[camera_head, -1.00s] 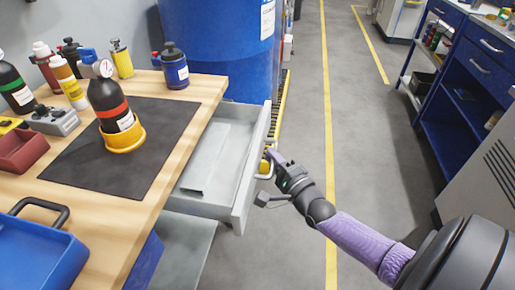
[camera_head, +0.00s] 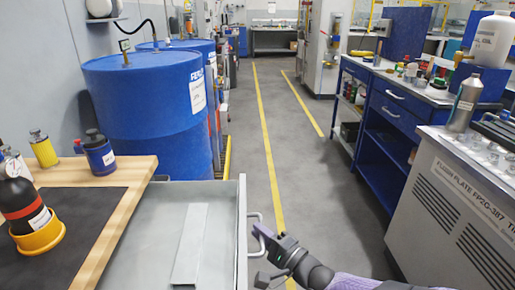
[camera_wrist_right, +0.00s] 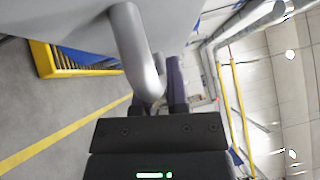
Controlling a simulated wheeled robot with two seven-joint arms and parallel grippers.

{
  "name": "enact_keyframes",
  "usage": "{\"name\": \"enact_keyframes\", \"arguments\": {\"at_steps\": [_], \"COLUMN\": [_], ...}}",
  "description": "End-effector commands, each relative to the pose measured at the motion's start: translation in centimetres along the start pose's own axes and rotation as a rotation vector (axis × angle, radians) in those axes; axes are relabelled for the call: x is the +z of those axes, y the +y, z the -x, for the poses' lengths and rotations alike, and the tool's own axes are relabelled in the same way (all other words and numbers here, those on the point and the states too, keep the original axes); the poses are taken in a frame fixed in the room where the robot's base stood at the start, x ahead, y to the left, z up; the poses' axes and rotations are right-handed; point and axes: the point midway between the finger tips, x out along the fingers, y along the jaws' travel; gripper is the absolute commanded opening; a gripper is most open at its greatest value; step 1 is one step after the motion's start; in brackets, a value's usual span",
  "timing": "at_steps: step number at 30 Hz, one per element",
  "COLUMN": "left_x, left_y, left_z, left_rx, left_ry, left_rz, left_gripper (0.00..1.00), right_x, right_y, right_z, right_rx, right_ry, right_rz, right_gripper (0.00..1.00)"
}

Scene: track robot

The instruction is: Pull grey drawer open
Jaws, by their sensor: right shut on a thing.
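The grey drawer (camera_head: 150,236) stands pulled out from under the wooden workbench in the head view. A flat grey strip (camera_head: 190,245) lies inside it. Its handle (camera_head: 254,217) is a metal bar on the drawer's outer front. My right gripper (camera_head: 263,237) is at this handle and shut on it. The handle (camera_wrist_right: 138,50) also shows large in the right wrist view, running down to the fingers (camera_wrist_right: 157,97). The handle partly hides one finger. My left gripper is in neither view.
The wooden workbench (camera_head: 116,222) at left holds a black mat, bottles and a yellow holder (camera_head: 40,237). A blue barrel (camera_head: 145,115) stands behind the drawer. The floor aisle (camera_head: 262,150) is clear. A grey cabinet (camera_head: 430,205) and blue workbench (camera_head: 390,115) stand at right.

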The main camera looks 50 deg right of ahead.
Motion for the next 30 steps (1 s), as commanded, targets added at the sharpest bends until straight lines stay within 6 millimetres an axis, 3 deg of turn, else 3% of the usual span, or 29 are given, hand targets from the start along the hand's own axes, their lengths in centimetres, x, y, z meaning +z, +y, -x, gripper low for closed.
{"name": "enact_keyframes", "arguments": {"at_steps": [5, 6, 11, 20, 30], "left_x": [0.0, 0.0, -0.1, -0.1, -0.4], "left_y": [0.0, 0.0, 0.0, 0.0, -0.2], "left_z": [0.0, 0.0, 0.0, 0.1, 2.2], "left_rx": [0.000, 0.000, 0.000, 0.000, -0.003], "left_ry": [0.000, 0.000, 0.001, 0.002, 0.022], "left_rz": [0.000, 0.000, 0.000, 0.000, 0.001], "left_gripper": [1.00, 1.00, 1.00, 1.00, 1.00], "right_x": [0.0, 0.0, 0.0, 0.0, 0.0], "right_y": [0.2, 0.2, 0.1, 0.0, -0.1], "right_z": [0.1, 0.1, 0.1, 0.3, 8.0], "right_rx": [0.005, 0.005, 0.003, 0.002, 0.005], "right_ry": [0.000, 0.000, 0.000, 0.000, 0.002], "right_rz": [0.000, 0.000, 0.000, 0.000, 0.000], "right_gripper": [0.00, 0.20, 0.53, 0.53, 0.53]}}
